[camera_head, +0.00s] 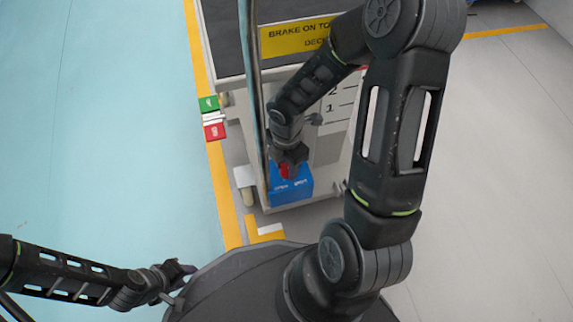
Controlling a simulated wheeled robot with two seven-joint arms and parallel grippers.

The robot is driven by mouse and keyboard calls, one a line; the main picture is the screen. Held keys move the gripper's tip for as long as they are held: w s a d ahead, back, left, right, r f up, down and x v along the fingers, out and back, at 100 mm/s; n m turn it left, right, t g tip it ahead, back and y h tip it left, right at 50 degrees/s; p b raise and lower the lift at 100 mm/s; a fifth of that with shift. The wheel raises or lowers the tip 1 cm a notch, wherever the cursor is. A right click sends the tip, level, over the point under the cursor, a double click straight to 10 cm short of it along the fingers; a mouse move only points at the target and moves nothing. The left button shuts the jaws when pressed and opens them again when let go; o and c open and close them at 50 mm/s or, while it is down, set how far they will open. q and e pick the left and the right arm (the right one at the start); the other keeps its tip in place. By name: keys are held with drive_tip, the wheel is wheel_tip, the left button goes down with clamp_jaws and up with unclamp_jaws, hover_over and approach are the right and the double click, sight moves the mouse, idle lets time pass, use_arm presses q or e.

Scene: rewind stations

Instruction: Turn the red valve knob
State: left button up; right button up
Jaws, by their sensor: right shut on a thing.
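The red valve knob (286,171) shows as a small patch of red at the blue box (291,188), low on the front of a grey cart. My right gripper (288,163) reaches down over the knob and is shut on it. Its fingers and wrist hide most of the knob, so its angle cannot be told. My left gripper (184,271) is far from the knob, at the lower left beside my base. It is small and dark, and whether its fingers are apart cannot be told.
The cart (335,125) has a dark deck and a yellow sign (296,38). A grey pole (251,70) rises close beside my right forearm. Green (209,104) and red (214,132) blocks sit at the cart's left. Yellow lines (222,195) mark the floor, which is open at left and right.

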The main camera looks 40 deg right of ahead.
clamp_jaws()
